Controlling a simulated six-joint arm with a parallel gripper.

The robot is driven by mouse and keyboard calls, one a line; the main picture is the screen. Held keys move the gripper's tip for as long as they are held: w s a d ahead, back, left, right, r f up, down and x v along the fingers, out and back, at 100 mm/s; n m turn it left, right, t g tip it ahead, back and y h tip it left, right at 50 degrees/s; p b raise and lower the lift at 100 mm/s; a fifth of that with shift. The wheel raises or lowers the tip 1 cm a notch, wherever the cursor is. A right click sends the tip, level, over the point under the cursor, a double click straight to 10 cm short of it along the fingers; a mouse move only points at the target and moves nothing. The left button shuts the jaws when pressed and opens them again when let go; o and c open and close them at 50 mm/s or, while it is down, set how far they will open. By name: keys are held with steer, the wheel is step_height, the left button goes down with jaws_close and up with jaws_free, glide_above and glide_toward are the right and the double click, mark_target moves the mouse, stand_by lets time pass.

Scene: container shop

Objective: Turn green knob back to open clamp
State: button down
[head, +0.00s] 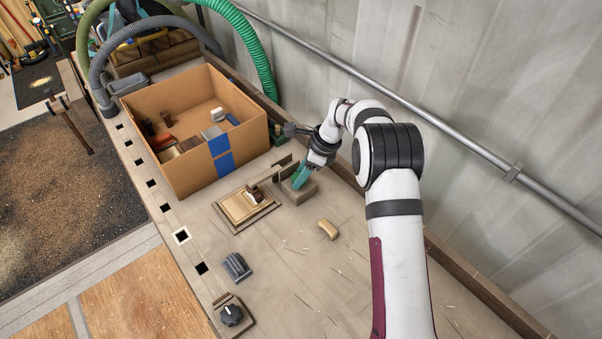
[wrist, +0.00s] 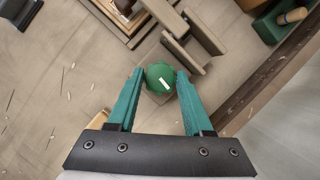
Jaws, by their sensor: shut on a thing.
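The green knob (wrist: 160,77) shows in the wrist view, round with scalloped edges and a white mark on top. My gripper (wrist: 160,74) has its teal fingers on either side of the knob, shut on it. In the head view my gripper (head: 299,178) reaches down at the clamp and hides the knob. The clamp (head: 299,196) is a grey-brown block with a bar to its left, beside a wooden board (head: 236,212) carrying a small piece. The clamp's bars (wrist: 186,40) also show in the wrist view. Whether the jaw grips the piece cannot be told.
A cardboard box (head: 190,168) with blocks inside stands behind left. A tan piece (head: 327,229), a ribbed grey block (head: 237,266) and a black knob (head: 231,315) on a base are on the bench. The wall runs along the right. The front bench is mostly clear.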

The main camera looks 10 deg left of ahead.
steer(key=n+g, duration=0.1)
steer(key=n, duration=0.3)
steer(key=shift+w+n+g, duration=0.15)
steer(key=shift+n+g, duration=0.15)
steer(key=shift+g, duration=0.1)
steer(key=n+g+h, duration=0.1)
steer(key=n, duration=0.3)
steer(key=shift+a, duration=0.1)
steer(key=shift+n+g, duration=0.3)
steer(key=shift+n, duration=0.2)
steer(key=shift+c, duration=1.5)
jaws_free()
steer(key=shift+w, duration=0.1)
